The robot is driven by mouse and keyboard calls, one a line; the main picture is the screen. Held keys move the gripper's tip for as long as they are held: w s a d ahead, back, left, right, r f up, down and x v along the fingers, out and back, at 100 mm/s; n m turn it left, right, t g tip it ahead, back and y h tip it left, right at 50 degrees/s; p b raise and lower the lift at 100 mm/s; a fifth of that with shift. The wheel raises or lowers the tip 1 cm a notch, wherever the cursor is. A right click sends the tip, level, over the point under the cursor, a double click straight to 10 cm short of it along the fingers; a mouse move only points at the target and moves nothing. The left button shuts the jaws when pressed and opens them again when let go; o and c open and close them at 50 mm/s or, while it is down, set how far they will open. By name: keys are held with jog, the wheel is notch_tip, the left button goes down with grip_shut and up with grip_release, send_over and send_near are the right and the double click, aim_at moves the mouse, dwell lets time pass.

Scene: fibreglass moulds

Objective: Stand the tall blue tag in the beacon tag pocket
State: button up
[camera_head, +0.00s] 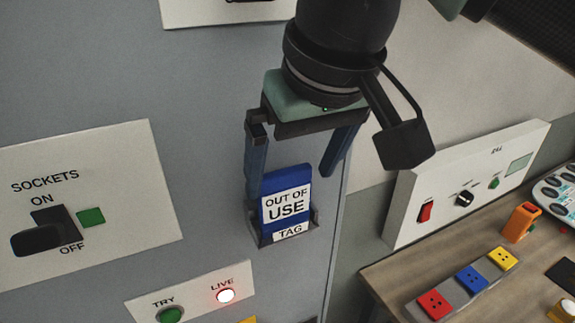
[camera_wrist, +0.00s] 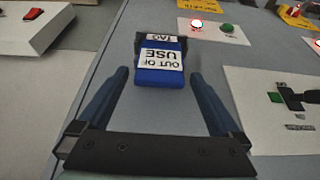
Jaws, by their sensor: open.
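The blue tag (camera_head: 287,186), with a white "OUT OF USE" label, stands upright in a small dark pocket (camera_head: 314,222) on the grey cabinet face. The pocket's front reads "TAG"; I cannot tell from its marking whether it is the beacon tag pocket. The tag's lower end is hidden inside the pocket. My gripper (camera_head: 290,190) is open and empty, its dark blue fingers reaching down on either side of the tag. In the wrist view the tag (camera_wrist: 160,77) appears between and beyond the fingertips, with a visible gap on both sides.
A white "SOCKETS" panel (camera_head: 120,190) with a black protruding switch is left of the pocket. A panel (camera_head: 190,292) with a green TRY button and lit LIVE lamp is below. At right, a wooden bench (camera_head: 385,275) carries a white control box (camera_head: 425,185) and coloured blocks (camera_head: 471,278).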

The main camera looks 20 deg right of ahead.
jog(key=p+v, duration=0.4)
jog(key=v, duration=0.4)
